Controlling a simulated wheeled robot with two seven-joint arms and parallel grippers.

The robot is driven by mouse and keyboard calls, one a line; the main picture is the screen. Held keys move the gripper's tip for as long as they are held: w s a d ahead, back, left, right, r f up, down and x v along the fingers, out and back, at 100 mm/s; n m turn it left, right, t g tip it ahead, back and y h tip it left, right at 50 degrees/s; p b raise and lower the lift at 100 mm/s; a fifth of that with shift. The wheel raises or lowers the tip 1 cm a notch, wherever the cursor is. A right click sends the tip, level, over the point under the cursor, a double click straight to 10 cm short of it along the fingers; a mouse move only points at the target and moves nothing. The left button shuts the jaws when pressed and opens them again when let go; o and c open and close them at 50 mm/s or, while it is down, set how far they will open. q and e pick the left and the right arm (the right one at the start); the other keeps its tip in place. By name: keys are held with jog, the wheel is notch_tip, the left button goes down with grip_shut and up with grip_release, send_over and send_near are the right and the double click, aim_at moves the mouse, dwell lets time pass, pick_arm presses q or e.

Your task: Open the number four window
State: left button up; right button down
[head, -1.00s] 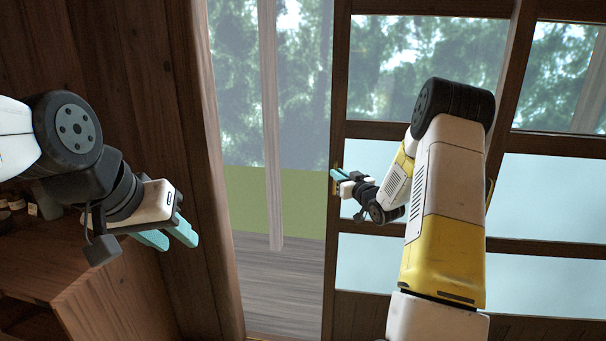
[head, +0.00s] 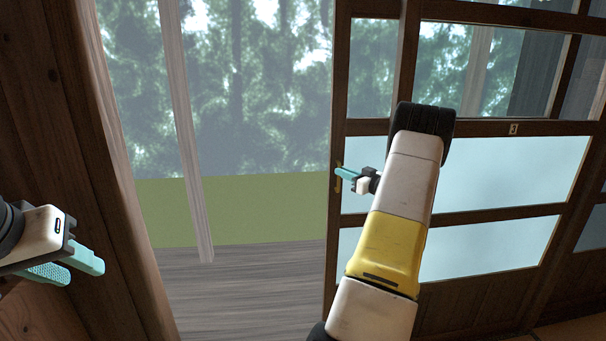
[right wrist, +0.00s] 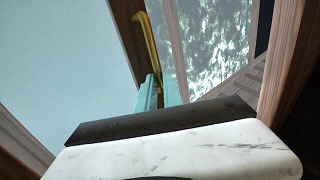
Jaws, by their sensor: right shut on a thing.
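A dark wood-framed sliding window panel (head: 342,245) with glass above and frosted panes below stands right of a wide gap. Its brass handle (head: 338,184) is on the panel's left edge. My right gripper (head: 340,172) is shut on this handle. The right wrist view shows the curved brass handle (right wrist: 148,40) running down between my teal fingers (right wrist: 158,92). My arm hides part of the panel. My left gripper (head: 86,273) is open and empty at the lower left, away from the window. A small plate reading 3 (head: 513,129) is on a crossbar at the right; no number four shows.
A dark wooden post and wall (head: 100,170) border the gap on the left. Through the gap are a pale upright post (head: 187,130), a grey plank deck (head: 240,285), a green strip and trees. The gap holds no obstacle near my right gripper.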

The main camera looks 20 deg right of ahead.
jog(key=shift+s+d, duration=0.25)
jog(key=shift+d, duration=0.4)
jog(key=c, duration=1.5)
grip_release()
jog(key=v, duration=0.7)
jog(key=shift+s, duration=0.35)
jog(key=shift+d, duration=0.15)
